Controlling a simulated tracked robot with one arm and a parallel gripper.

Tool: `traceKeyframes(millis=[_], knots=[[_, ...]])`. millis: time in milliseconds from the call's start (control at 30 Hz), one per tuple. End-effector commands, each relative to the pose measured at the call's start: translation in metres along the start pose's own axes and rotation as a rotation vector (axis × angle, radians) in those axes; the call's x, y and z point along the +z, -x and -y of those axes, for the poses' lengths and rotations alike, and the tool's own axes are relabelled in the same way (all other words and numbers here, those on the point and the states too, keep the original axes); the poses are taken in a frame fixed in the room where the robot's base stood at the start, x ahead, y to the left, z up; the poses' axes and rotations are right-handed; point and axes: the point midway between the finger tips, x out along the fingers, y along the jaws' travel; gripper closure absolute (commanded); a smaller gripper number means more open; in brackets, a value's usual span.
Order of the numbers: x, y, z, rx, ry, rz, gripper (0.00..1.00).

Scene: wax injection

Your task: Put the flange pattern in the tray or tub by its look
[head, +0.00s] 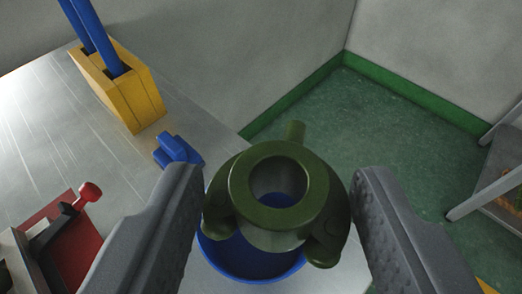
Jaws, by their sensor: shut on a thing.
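The flange pattern (240,190) is dark green, with a round ring, a central hole and several lobes around it. My gripper (275,215) is shut on the flange pattern, with one grey finger on each side of it. A round blue tub (249,268) shows below and behind the pattern, and blue also shows through its hole. The pattern hides much of the tub. I cannot tell how high the pattern is above it. No tray can be made out for sure.
A metal table (50,125) fills the left. On it stand a yellow block holder (127,95) with blue sticks, a small blue part (177,151) and a red fixture (75,245). Green floor (370,140) lies open at right, before a shelf (490,180) at the right edge.

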Motion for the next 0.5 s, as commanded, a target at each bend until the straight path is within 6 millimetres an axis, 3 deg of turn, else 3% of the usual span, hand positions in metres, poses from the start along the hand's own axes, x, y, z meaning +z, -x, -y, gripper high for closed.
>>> traceKeyframes(millis=[33,200,500], knots=[[-0.009,-0.007,-0.002,0.000,-0.002,0.000,0.73],[-0.020,-0.023,-0.005,0.000,-0.004,0.001,0.73],[-0.017,-0.032,-0.007,0.000,-0.006,0.001,0.73]])
